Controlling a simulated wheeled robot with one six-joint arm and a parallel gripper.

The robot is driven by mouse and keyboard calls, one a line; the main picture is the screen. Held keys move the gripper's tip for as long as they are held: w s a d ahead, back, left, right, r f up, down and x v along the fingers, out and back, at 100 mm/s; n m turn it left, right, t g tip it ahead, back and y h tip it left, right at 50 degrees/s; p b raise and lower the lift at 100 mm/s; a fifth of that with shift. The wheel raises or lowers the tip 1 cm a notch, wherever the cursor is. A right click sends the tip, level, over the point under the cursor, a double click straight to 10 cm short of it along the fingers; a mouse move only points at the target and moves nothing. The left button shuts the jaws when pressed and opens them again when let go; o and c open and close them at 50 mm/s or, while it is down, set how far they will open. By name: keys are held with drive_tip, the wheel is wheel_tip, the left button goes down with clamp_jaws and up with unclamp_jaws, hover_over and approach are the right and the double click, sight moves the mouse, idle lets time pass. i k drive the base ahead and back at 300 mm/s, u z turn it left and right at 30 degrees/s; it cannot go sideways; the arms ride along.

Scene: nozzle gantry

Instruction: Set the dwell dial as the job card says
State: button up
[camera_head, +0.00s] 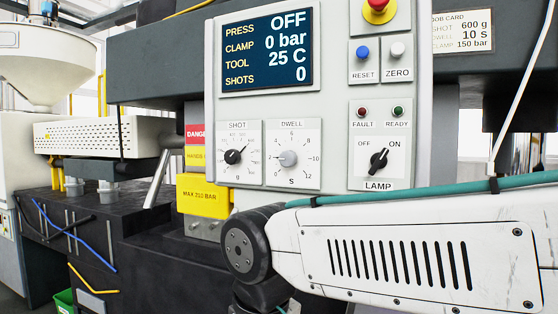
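The dwell dial (288,159) is a grey knob on a white square plate, right of the shot dial on the control panel. Its pointer seems to point left, at the low end of the scale; the exact mark is too small to read surely. The 10 mark is at the right of the scale. The job card (462,32) at the upper right reads shot 600 g, dwell 10 S, clamp 150 bar. My white arm crosses the lower right, below the panel. My gripper is not in view, and nothing is seen touching the dial.
The shot dial (233,157) has a black knob. The lamp switch (379,160), reset button (363,52), zero button (398,50) and red emergency button (378,5) are nearby. The screen (267,49) reads OFF. A yellow block (203,196) stands out at the panel's lower left.

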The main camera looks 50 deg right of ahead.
sight(288, 158)
drive_tip(key=z, duration=1)
drive_tip(key=k, duration=1.3)
drive_tip(key=z, duration=0.85)
drive_tip(key=i, duration=0.7)
